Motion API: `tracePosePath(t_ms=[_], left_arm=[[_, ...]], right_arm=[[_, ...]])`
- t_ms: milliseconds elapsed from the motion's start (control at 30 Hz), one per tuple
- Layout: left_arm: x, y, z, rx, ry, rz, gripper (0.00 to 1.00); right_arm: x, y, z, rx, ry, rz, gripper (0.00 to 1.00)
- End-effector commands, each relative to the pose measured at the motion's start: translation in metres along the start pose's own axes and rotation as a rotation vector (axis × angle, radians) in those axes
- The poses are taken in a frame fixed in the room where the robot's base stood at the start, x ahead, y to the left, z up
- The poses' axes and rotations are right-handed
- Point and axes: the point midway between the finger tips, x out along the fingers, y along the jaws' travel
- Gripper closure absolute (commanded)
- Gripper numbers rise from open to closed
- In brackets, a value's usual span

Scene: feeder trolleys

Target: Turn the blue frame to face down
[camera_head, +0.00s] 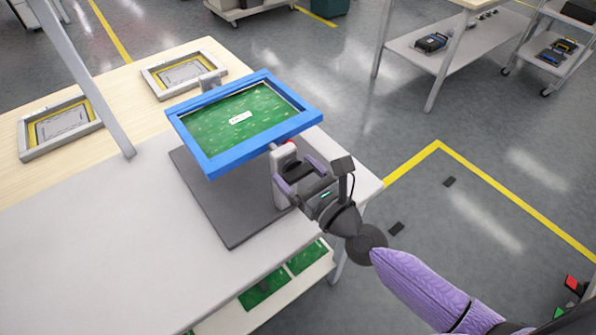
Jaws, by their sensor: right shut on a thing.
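The blue frame (192,146) holds a green board (241,118) with a white label, its face with the label turned up. It sits close to level, raised above a dark grey base plate (229,221) between two grey posts. The near right post (282,187) has a small red part at its top. My right gripper (297,172) is at this post, below the frame's right corner. It is shut on a dark knob on the post's outer side, mostly hidden between the fingers. My left gripper is not in view.
Two grey frames with yellow-edged panels lie on the wooden tabletop, one at the far left (88,125) and one behind the stand (163,94). A slanted grey bar (88,85) crosses at left. Green boards (265,288) lie on a shelf below. Floor at right is mostly clear.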

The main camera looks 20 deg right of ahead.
Motion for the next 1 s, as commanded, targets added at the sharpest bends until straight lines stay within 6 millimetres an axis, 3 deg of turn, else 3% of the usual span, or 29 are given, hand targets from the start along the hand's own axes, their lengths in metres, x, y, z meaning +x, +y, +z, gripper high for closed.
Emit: tracePosePath(t_ms=[100, 133, 200, 467, 900, 1000], left_arm=[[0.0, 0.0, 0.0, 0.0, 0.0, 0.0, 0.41], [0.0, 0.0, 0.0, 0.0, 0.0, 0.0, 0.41], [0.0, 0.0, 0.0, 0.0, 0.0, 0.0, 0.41], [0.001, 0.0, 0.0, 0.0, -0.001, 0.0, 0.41], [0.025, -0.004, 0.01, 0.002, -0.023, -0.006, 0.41], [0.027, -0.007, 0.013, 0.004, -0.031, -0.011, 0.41]], right_arm=[[-0.001, 0.001, -0.002, 0.008, 0.006, 0.002, 1.0], [-0.001, 0.001, -0.002, 0.008, 0.006, 0.002, 0.1], [-0.001, 0.001, -0.002, 0.007, 0.005, 0.002, 0.0], [-0.004, 0.0, -0.001, 0.003, 0.002, 0.001, 0.0], [-0.088, 0.001, -0.006, 0.003, 0.009, 0.003, 0.0], [-0.097, 0.0, -0.004, 0.004, 0.006, 0.002, 0.0]])
